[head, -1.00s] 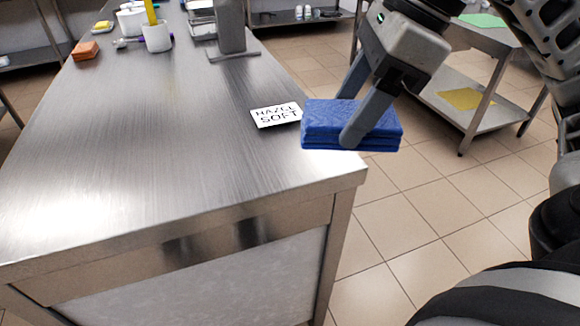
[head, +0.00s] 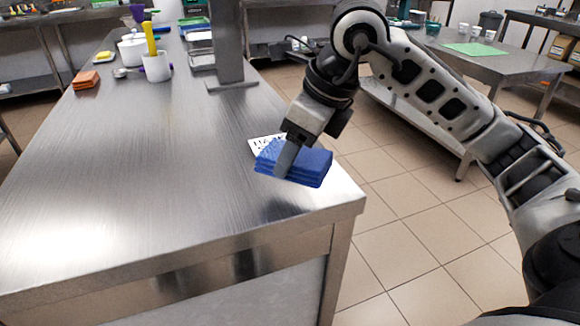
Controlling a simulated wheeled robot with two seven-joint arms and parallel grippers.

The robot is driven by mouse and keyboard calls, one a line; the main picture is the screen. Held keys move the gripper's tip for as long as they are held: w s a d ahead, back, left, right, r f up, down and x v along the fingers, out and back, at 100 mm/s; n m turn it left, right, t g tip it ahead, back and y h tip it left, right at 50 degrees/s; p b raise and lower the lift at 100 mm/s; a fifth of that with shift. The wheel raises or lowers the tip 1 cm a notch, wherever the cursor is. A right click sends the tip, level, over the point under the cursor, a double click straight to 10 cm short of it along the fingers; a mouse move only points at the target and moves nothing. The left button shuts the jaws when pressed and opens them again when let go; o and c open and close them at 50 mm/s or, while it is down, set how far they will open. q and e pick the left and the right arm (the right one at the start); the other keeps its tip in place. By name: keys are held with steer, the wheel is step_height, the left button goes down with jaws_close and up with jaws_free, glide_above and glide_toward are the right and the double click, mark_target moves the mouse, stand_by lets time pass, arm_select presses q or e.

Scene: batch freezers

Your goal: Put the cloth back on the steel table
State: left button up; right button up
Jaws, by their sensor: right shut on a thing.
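The blue folded cloth (head: 308,168) is at the right side of the steel table (head: 150,180), near its front right corner. My right gripper (head: 284,165) is shut on the cloth from above, with a finger over its near side. The cloth looks low over the tabletop; I cannot tell whether it touches. It partly covers a white lettered card (head: 262,146) behind it. My left gripper is not in view.
A steel post (head: 230,45) stands on the table behind the card. An orange sponge (head: 86,79) and a white cup (head: 157,67) with a yellow handle stand at the far left. The front and middle of the tabletop are clear.

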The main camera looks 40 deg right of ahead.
mark_target(290, 170)
steer(key=shift+w+f, duration=0.45)
steer(key=shift+f, duration=0.1)
steer(key=f, duration=0.3)
steer(key=shift+w+f, duration=0.2)
steer(key=shift+w, duration=0.1)
steer(key=shift+f, duration=0.15)
arm_select(q)
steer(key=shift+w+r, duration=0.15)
steer(key=shift+b, duration=0.3)
arm_select(e)
steer(key=shift+f, duration=0.2)
steer(key=o, duration=0.9)
steer(key=shift+r, duration=0.1)
steer(key=shift+o, duration=0.2)
steer(key=shift+r, duration=0.15)
